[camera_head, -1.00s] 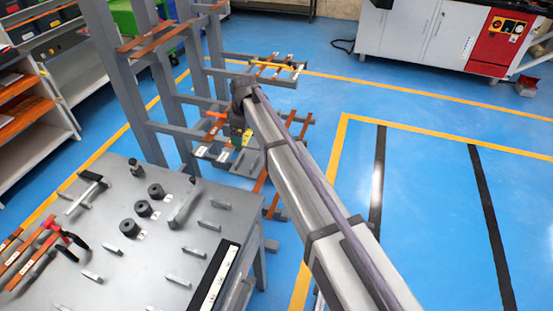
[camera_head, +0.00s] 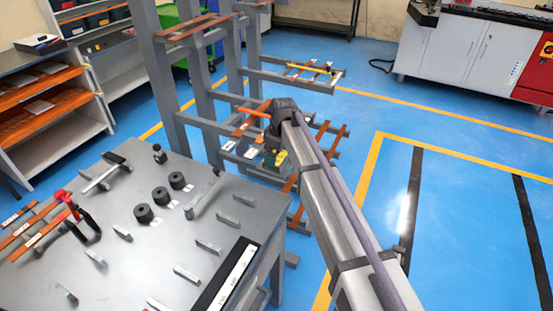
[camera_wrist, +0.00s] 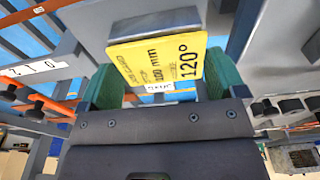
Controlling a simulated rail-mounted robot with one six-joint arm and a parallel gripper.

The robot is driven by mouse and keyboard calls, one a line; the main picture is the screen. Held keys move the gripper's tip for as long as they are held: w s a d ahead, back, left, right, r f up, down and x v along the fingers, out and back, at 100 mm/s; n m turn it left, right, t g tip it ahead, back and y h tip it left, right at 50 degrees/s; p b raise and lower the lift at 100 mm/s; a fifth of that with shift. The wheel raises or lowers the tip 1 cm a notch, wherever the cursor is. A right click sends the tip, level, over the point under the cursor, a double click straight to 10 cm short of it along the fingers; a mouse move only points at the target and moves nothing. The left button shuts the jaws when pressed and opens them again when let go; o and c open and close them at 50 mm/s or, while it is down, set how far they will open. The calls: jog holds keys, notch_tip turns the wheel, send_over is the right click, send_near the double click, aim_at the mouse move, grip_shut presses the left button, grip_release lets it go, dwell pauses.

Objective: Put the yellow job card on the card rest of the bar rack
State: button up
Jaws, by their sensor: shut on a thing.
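The yellow job card (camera_wrist: 160,62) fills the upper middle of the wrist view, with "100 mm" and "120°" printed on it. My gripper (camera_wrist: 164,82) is shut on it, with a green finger at each side. In the head view the card (camera_head: 281,157) is a small yellow patch at my gripper (camera_head: 272,156), among the lower arms of the grey bar rack (camera_head: 200,85). A grey block with a pale top (camera_wrist: 155,24) is right behind the card's upper edge. I cannot tell whether it is the card rest or whether they touch.
Orange-brown bars (camera_head: 330,140) lie on the rack's arms close around my gripper. A grey workbench (camera_head: 120,240) with black cylinders, pegs and red-handled pliers stands in front at left. Blue floor (camera_head: 460,220) is clear at right.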

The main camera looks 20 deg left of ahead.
aim_at(280, 157)
jog(key=shift+f+b, duration=0.2)
jog(key=shift+b, duration=0.1)
jog(key=o, duration=0.7)
jog(key=shift+r, duration=0.15)
notch_tip(280, 157, up, 12)
jog(key=d+p, duration=0.1)
jog(key=p, duration=1.1)
jog(key=shift+d+r+p, duration=0.15)
jog(key=shift+d+p, duration=0.1)
jog(key=shift+p, duration=0.05)
jog(key=shift+s, duration=0.1)
